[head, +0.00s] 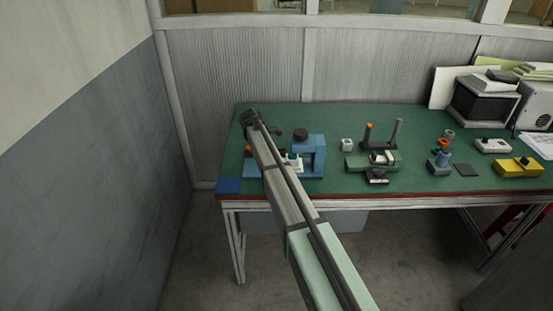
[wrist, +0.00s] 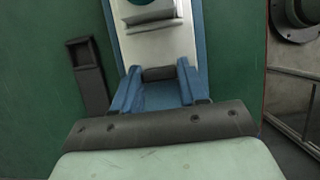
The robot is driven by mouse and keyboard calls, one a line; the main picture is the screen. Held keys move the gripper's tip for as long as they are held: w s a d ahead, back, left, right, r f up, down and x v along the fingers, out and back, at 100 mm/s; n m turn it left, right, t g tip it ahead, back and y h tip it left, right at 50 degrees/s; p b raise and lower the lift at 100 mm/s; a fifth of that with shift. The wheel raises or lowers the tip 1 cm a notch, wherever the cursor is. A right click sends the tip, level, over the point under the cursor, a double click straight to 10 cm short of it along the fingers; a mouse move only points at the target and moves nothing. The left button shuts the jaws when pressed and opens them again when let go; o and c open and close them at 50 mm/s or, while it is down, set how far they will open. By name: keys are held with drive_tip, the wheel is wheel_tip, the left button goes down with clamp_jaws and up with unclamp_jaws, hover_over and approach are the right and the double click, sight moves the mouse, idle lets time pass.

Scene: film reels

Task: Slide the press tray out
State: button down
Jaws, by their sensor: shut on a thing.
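The blue press (head: 314,150) stands on the green bench top at the left, with a dark knob on top. In the wrist view, the press tray (wrist: 166,46) is a pale metal slab with a blue edge beside it and a round teal part at the top. My gripper (wrist: 158,84) has its two blue fingers on either side of a dark handle (wrist: 158,73) at the tray's near end, and is shut on it. In the head view my arm crosses in front of the press's left part and hides the gripper and the handle.
A dark grey holder (wrist: 87,75) lies left of the tray in the wrist view. A blue pad (head: 229,186) is at the bench's front left corner. The yellow block (head: 517,168) is far right.

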drive_tip(key=a, duration=1.2)
drive_tip(key=shift+a, duration=0.4)
drive_tip(key=c, duration=0.6)
unclamp_jaws()
drive_tip(key=shift+r, duration=0.1)
drive_tip(key=v, duration=1.3)
drive_tip(key=shift+a+r, duration=0.15)
drive_tip(key=shift+r, duration=0.1)
